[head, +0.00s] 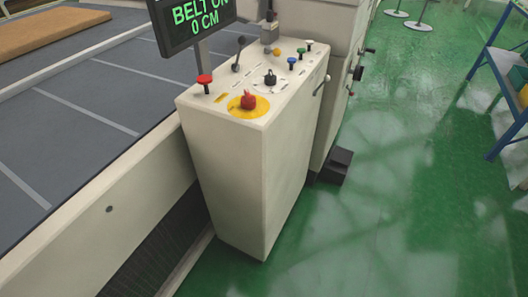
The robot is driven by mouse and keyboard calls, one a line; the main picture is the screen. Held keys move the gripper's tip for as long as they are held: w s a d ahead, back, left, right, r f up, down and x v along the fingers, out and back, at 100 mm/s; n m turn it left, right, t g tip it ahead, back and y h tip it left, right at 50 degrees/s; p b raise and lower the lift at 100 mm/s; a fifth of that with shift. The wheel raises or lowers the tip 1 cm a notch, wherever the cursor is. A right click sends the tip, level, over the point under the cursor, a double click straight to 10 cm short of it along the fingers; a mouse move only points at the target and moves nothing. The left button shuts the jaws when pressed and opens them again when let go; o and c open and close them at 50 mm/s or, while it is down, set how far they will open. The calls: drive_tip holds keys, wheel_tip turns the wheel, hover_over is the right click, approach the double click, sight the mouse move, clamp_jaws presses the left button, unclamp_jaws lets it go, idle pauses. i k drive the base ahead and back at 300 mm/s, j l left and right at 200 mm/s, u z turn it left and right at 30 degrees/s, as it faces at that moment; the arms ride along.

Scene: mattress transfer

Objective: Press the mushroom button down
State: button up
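A cream control console (236,165) stands beside the belt. On the yellow disc (262,107) near its front edge sits a red emergency-stop-style button (248,100). Either red shape could be called a mushroom button; I cannot tell which one is meant. Nothing touches either of them. My gripper is not in view.
A display (193,22) reads "BELT ON 0 CM". Green floor (390,190) is open at right, before a blue rack (492,60).

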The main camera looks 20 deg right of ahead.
sight(205, 80)
drive_tip(key=i+l+u, duration=0.1)
drive_tip(key=i+u, duration=0.3)
drive_tip(key=i, duration=0.45)
